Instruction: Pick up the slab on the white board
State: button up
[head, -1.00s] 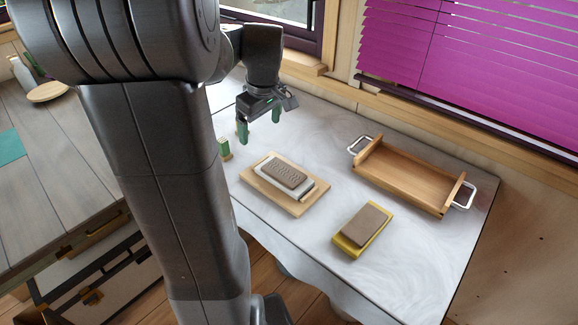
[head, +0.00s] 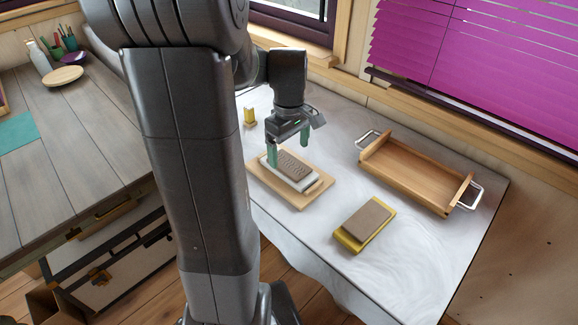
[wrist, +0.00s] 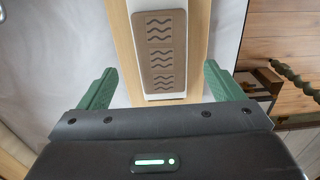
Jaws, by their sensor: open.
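The slab (head: 296,166) is brown with dark wavy marks and lies on a white board (head: 309,187). The white board rests on a larger pale wooden board (head: 291,199) on the marble-look table. In the wrist view the slab (wrist: 160,53) shows lengthwise, with the white board (wrist: 163,96) under it. My gripper (head: 287,153) is open above the slab's far end, its green fingers pointing down. In the wrist view the fingers of my gripper (wrist: 165,88) stand wide apart, one on each side of the slab's line, with nothing between them.
A second brown slab (head: 368,217) lies on a yellow board (head: 347,240) to the right. A wooden tray (head: 410,180) with metal handles stands at the back right. A small yellow block (head: 249,115) is at the table's far left. The table's right front is clear.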

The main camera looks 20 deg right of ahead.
aim_at(289, 164)
notch_tip(289, 164, down, 4)
jog(key=shift+a+f, duration=0.1)
jog(key=shift+f, duration=0.15)
jog(key=shift+s, duration=0.1)
jog(key=shift+c, duration=0.5)
jog(key=c, duration=1.2)
jog(key=shift+r, duration=0.1)
